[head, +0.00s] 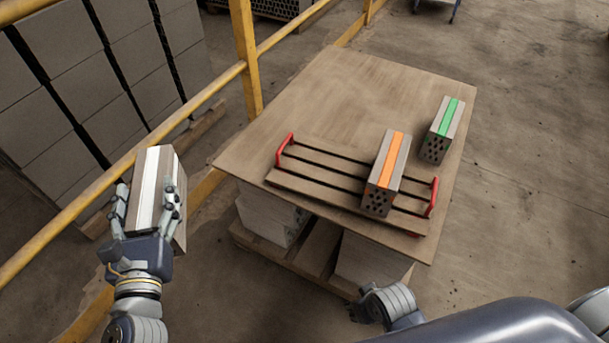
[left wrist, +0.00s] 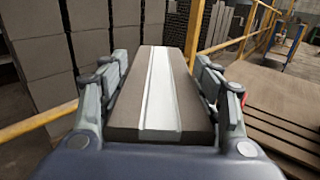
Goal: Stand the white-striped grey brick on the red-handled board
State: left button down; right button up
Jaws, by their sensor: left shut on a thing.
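The white-striped grey brick (head: 147,188) is held in my left gripper (head: 146,198), off the left side of the table and apart from it. The gripper's fingers lie on both sides of the brick; in the left wrist view the brick (left wrist: 160,92) sits between them with its white stripe up. The red-handled board (head: 308,190) is slatted and lies on the table, to the right of my left gripper. An orange-striped grey brick (head: 387,173) stands on its right part. My right gripper (head: 364,304) is partly visible below the table's front edge; its fingers cannot be made out.
A green-striped grey brick (head: 441,131) stands on the wooden table (head: 355,85) at the right, off the board. The board's left and middle slats are bare. A yellow railing (head: 244,55) runs along the table's left side. Stacked grey blocks (head: 60,85) stand behind it.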

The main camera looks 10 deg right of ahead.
aim_at(326, 167)
jog(key=l+u, duration=0.1)
jog(key=u, duration=0.3)
jog(key=k+u, duration=0.15)
jog(key=u, duration=0.3)
jog(key=k+u, duration=0.1)
jog(key=u, duration=0.3)
jog(key=k+l, duration=0.2)
jog(key=k, duration=0.2)
jog(key=k+z, duration=0.1)
jog(key=z, duration=0.35)
jog(key=l+z, duration=0.15)
jog(key=z, duration=0.35)
jog(key=k+l+z, duration=0.15)
jog(key=z, duration=0.3)
jog(key=l+z, duration=0.1)
jog(key=z, duration=0.35)
jog(key=i+l, duration=0.25)
jog(key=i, duration=0.2)
jog(key=i+j, duration=0.25)
